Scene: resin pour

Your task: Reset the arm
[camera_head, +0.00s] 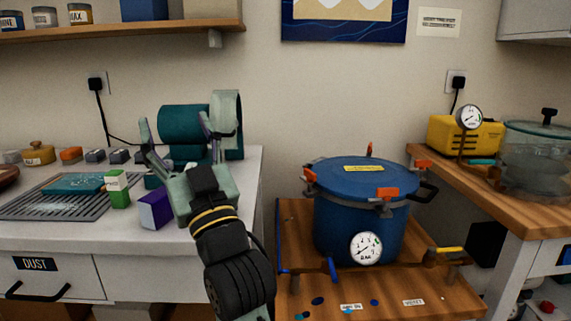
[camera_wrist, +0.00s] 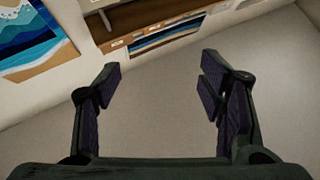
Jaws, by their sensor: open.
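My gripper (camera_head: 190,137) is raised in front of the left workbench in the head view, with its fingers pointing up. Its fingers are spread apart and nothing is between them. In the wrist view my gripper (camera_wrist: 163,84) also shows open and empty, facing the bare wall. A teal cylindrical machine (camera_head: 184,123) stands behind it on the bench and is partly hidden by the fingers. My arm comes up from the bottom of the head view.
A blue pressure pot (camera_head: 352,205) with orange clamps stands on a wooden stand (camera_head: 300,296) to the right. A purple box (camera_head: 155,209) and a green box (camera_head: 118,190) stand left of my arm. A clear chamber (camera_head: 535,155) and yellow pump (camera_head: 448,134) occupy the right bench.

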